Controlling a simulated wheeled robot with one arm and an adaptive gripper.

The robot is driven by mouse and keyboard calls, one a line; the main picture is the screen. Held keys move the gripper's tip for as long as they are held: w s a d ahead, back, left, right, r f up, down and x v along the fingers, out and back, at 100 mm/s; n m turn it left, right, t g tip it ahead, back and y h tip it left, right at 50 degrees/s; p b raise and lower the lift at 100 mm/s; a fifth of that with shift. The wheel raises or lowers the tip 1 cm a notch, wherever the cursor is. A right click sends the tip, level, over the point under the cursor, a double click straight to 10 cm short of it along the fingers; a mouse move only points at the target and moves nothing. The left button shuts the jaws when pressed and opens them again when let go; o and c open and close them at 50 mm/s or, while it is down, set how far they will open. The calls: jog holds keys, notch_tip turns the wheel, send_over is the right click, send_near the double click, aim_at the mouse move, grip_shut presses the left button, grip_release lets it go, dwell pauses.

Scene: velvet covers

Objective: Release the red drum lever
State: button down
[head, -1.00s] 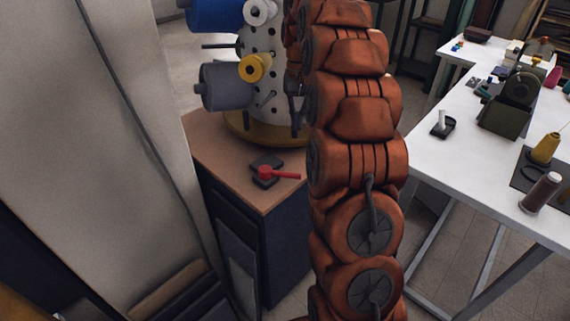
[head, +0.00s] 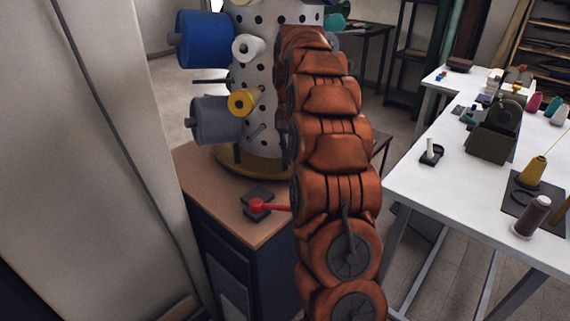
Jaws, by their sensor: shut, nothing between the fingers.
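The red drum lever (head: 270,207) lies level on a small black mount (head: 258,196) on the brown cabinet top (head: 205,172). Its round red end is at the left, and its bar points right toward my arm, where its tip meets the arm's outline. Above it stands the white perforated drum (head: 265,75) on a yellowish round base (head: 232,157). My orange arm rises in front of the drum and hides its right part. My gripper cannot be made out; the arm's far end is hidden behind its own links.
Spools stick out from the drum: blue (head: 205,40), grey (head: 215,120), yellow (head: 242,102) and white (head: 248,46). A pale panel (head: 110,150) closes off the left. A white table (head: 430,205) with sewing things stands at the right. Floor shows between cabinet and table.

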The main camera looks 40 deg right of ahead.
aim_at(273, 206)
jog(key=f, duration=0.3)
jog(key=s+a+f+p, duration=0.1)
jog(key=f, duration=0.2)
jog(key=s+f, duration=0.1)
jog(key=f, duration=0.2)
jog(key=shift+a, duration=0.4)
jog(key=shift+s+a+f+p, duration=0.5)
jog(key=shift+s+a+f, duration=0.2)
jog(key=shift+s+a, duration=0.15)
